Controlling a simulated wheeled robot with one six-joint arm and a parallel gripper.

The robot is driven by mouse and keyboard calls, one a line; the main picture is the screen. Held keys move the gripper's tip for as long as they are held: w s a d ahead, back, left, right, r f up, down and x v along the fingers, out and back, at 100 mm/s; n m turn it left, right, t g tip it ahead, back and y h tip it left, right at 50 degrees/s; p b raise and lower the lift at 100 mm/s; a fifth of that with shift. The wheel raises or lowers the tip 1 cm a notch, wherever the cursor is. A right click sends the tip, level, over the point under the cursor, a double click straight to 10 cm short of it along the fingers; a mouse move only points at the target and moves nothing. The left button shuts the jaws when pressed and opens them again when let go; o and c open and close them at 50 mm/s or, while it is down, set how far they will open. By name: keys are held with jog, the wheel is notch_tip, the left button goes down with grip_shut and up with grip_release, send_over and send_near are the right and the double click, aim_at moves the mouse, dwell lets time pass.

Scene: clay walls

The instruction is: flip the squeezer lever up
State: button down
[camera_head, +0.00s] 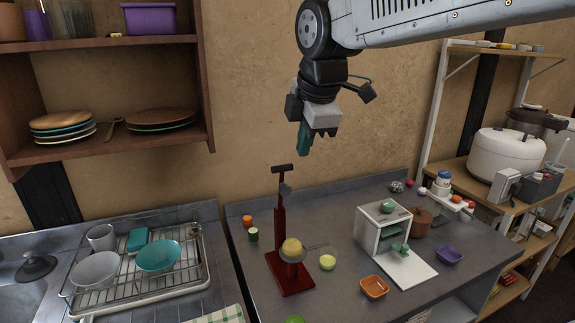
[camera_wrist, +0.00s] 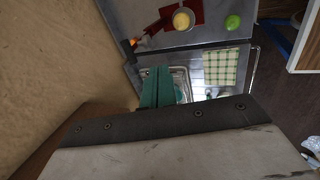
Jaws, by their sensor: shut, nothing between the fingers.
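The red squeezer (camera_head: 283,235) stands upright on the grey counter in the head view. Its dark lever handle (camera_head: 282,168) is at the top of the post. A yellow fruit half (camera_head: 292,248) sits at its middle. In the wrist view the red squeezer (camera_wrist: 190,8) and the yellow fruit (camera_wrist: 183,19) show near the top edge, partly cut off. My gripper (camera_head: 304,148) hangs in the air above and a little right of the lever handle, apart from it. Its green fingers (camera_wrist: 157,84) are shut and empty in the wrist view.
A dish rack (camera_head: 205,285) with bowls stands left of the squeezer. A small white appliance (camera_head: 372,240), an orange bowl (camera_head: 374,287) and a purple bowl (camera_head: 449,255) are to the right. A wooden wall shelf (camera_head: 175,40) with plates is at upper left. A green fruit (camera_wrist: 232,22) lies near the counter's front.

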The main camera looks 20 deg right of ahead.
aim_at(287, 166)
jog(key=shift+n, duration=0.4)
jog(key=w+f, duration=0.7)
jog(key=f, duration=0.1)
jog(key=shift+w+f, duration=0.35)
jog(key=shift+w, duration=0.5)
